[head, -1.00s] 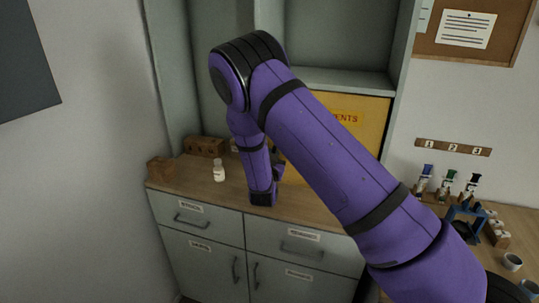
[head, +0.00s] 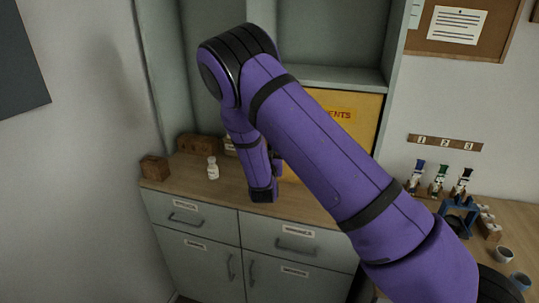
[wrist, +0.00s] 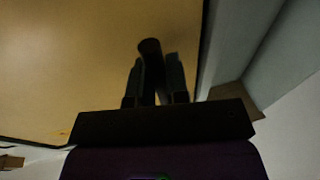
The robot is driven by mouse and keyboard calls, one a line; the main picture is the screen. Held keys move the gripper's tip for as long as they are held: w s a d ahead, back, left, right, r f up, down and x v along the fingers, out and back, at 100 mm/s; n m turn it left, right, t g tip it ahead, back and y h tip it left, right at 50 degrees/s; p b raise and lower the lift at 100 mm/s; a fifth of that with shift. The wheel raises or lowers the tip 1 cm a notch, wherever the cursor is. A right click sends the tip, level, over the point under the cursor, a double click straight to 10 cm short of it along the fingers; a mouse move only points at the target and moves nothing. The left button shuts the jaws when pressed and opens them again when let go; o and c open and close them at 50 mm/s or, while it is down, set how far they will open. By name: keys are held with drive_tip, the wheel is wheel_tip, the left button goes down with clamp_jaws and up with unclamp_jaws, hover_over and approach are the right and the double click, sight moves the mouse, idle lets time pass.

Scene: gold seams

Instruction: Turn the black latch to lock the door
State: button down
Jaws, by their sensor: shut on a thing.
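The yellow cabinet door (head: 355,112), with lettering ending in "ENTS", stands above the wooden counter in the head view and lies flush in its grey-green frame. It fills the left of the wrist view (wrist: 75,60). The black latch (wrist: 150,47) stands out from the door near its edge, its rounded end showing between and past my fingertips. My gripper (wrist: 160,78) is shut on the latch, one finger on each side. In the head view my arm hides the latch and the fingers. The latch's base is hidden by my gripper.
A white bottle (head: 212,168) and brown boxes (head: 154,169) stand on the counter (head: 222,190) left of my arm. Drawers and cupboards lie below. At the right are a blue stand (head: 460,215), several small bottles and cups (head: 504,255). The grey wall is close at the left.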

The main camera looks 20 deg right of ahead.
drive_tip(key=c, duration=1.1)
unclamp_jaws()
drive_tip(key=shift+s, duration=0.1)
drive_tip(key=v, duration=1)
drive_tip(key=shift+s, duration=0.3)
drive_tip(key=shift+a, duration=0.1)
